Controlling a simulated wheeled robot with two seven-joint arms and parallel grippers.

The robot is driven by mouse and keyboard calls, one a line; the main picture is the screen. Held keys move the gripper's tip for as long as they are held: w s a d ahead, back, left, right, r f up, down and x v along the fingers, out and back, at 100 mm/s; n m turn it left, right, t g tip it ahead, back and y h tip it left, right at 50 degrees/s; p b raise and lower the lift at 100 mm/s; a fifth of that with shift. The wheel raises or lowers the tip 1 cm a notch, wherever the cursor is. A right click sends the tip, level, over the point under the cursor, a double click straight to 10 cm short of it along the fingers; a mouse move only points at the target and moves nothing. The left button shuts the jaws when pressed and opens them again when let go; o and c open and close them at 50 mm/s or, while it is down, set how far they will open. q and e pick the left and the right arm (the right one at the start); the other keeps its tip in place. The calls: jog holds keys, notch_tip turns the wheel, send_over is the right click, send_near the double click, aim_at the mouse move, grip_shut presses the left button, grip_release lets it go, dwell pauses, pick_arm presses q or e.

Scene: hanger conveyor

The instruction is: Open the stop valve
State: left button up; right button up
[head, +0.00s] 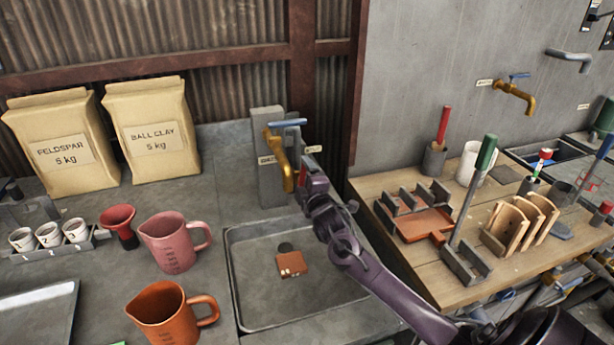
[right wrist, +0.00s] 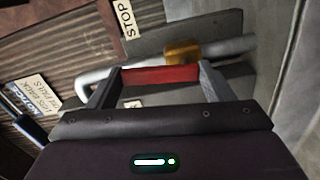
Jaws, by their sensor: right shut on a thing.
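The stop valve shows in the right wrist view as a brass body (right wrist: 183,51) on a pale pipe, beside a "STOP" label (right wrist: 127,19). Its red handle (right wrist: 160,74) lies across the space between my fingers, in front of the pipe. My right gripper (right wrist: 158,82) is shut on this red handle. In the head view the right gripper (head: 307,172) is just right of the brass tap (head: 280,163) with a blue lever (head: 286,122), and hides most of the valve. I cannot tell the handle's exact angle to the pipe. My left gripper is not in view.
A wooden table (head: 390,185) with tools and holders stands right of the arm.

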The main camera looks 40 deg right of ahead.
jog(key=shift+a+n, duration=0.15)
jog(key=shift+n, duration=0.35)
jog(key=o, duration=1.4)
jog(key=v, duration=0.7)
jog(key=shift+s+b, duration=0.3)
jog(key=shift+b, duration=0.15)
jog(key=shift+a, duration=0.1)
